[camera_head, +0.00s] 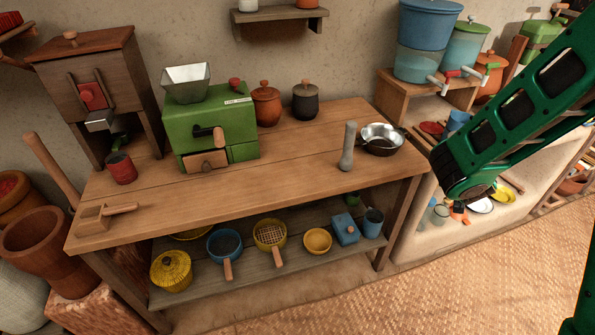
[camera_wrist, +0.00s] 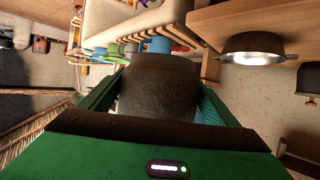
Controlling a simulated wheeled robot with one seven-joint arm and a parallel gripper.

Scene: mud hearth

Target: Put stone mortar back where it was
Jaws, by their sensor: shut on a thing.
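My gripper (camera_wrist: 160,98) is shut on a dark grey stone piece, which looks like the stone mortar (camera_wrist: 158,82), with one green finger on each side of it. In the head view my green arm comes in from the right and ends beyond the right end of the wooden table (camera_head: 270,163); the fingers and the mortar cannot be made out there. A grey stone pestle (camera_head: 348,146) stands upright on the table near its right end. A metal pan (camera_head: 382,139) sits just right of the pestle, and it also shows at the right of the wrist view (camera_wrist: 255,48).
A green mill (camera_head: 210,130), two lidded jars (camera_head: 267,104) and a red cup (camera_head: 121,168) stand on the table. Bare tabletop lies between mill and pestle. Water containers (camera_head: 425,45) stand on a stand at the right.

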